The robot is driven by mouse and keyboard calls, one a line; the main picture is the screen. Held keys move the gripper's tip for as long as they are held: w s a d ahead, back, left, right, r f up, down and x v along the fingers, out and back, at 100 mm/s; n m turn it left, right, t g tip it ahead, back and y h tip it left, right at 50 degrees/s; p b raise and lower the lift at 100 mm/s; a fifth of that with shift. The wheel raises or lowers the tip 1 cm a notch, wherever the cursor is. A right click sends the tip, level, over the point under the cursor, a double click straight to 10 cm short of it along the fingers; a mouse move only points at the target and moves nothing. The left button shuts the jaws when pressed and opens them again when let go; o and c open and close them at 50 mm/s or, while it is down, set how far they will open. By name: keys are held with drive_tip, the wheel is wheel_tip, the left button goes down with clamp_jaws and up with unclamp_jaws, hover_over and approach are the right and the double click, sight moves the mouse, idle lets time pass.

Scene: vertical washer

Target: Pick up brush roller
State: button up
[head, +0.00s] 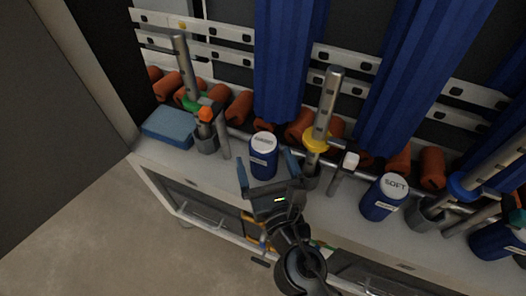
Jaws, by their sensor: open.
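A short blue cylinder with a white top (263,160) stands upright on the light shelf, near the picture's middle. A similar blue cylinder, marked SOFT on its white top (384,198), stands to the right. No label plainly reads brush roller, so I cannot tell for sure which thing it is. My gripper (267,170) is open, its two blue-grey fingers pointing toward the first cylinder's lower part, one at each side in the picture. I cannot tell whether they touch it. The gripper body hides the shelf just in front of the cylinder.
A metal post with a yellow collar (317,141) stands close right of the gripper. A post with a green collar (190,100) and a blue block (168,127) are left. Orange rollers (239,107) and tall blue brushes (285,60) are behind. Floor (120,240) is clear front left.

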sight(262, 143)
drive_tip(key=shift+d+x, duration=0.15)
drive_tip(key=shift+x, duration=1.2)
drive_tip(key=shift+d+x, duration=0.15)
drive_tip(key=shift+x, duration=1.25)
drive_tip(key=shift+w, duration=0.1)
drive_tip(key=shift+c, duration=0.3)
drive_tip(key=c, duration=1)
drive_tip(key=shift+c, duration=0.5)
drive_tip(key=shift+r, duration=0.1)
